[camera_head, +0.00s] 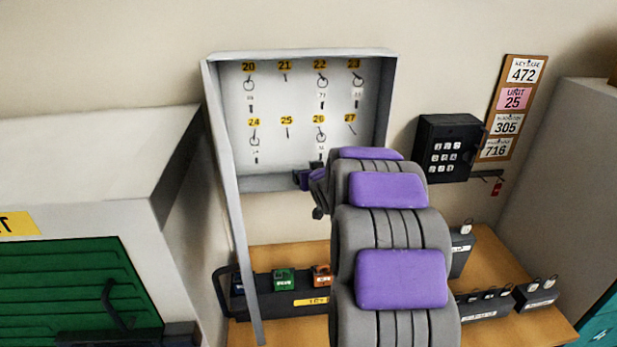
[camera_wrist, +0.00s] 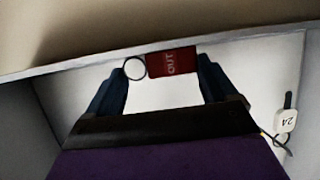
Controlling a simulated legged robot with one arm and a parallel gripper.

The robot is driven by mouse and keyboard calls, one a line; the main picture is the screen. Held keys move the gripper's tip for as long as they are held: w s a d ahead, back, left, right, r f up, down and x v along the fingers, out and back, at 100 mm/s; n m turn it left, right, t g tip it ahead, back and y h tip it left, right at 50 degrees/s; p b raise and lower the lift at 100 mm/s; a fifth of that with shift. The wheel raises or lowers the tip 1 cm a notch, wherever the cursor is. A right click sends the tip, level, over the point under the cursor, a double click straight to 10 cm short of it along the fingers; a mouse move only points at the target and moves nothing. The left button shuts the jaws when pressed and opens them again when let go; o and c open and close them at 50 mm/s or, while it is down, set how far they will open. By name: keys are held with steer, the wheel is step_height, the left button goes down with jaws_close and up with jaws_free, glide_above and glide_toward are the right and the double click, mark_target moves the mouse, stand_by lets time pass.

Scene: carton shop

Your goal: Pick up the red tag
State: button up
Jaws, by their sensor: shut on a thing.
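My gripper (camera_head: 308,180) is in front of the lower part of the open grey key cabinet (camera_head: 392,110), near its bottom ledge. In the wrist view my gripper (camera_wrist: 160,68) is shut on a red tag (camera_wrist: 174,62) marked OUT, with a metal ring (camera_wrist: 135,58) at its left side. The tag and ring lie between the two dark fingertips. In the head view the held tag cannot be made out. Another small red tag (camera_head: 497,188) hangs from the hook rail below the black keypad box (camera_head: 449,148).
Several keys hang on numbered hooks in the cabinet, and some hooks look empty. A white key tag marked 24 (camera_wrist: 285,121) hangs close by in the wrist view. The cabinet door (camera_head: 233,220) stands open. Trays of padlocks and tags (camera_head: 318,301) stand on the wooden bench (camera_head: 515,270).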

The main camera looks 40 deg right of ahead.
steer(key=shift+c, duration=0.5)
steer(key=shift+r, duration=0.1)
step_height(320, 180, up, 3)
steer(key=shift+r+p, duration=0.15)
steer(key=shift+p, duration=0.3)
steer(key=shift+s+a+r, duration=0.1)
steer(key=shift+s+r, duration=0.05)
steer(key=shift+s, duration=0.1)
steer(key=s+a, duration=0.4)
steer(key=s, duration=0.4)
steer(key=s+a+b, duration=0.1)
steer(key=s+a, duration=0.2)
steer(key=s, duration=0.4)
steer(key=shift+s+a, duration=0.35)
steer(key=shift+s, duration=0.05)
steer(key=shift+w+f, duration=0.1)
steer(key=shift+f, duration=0.1)
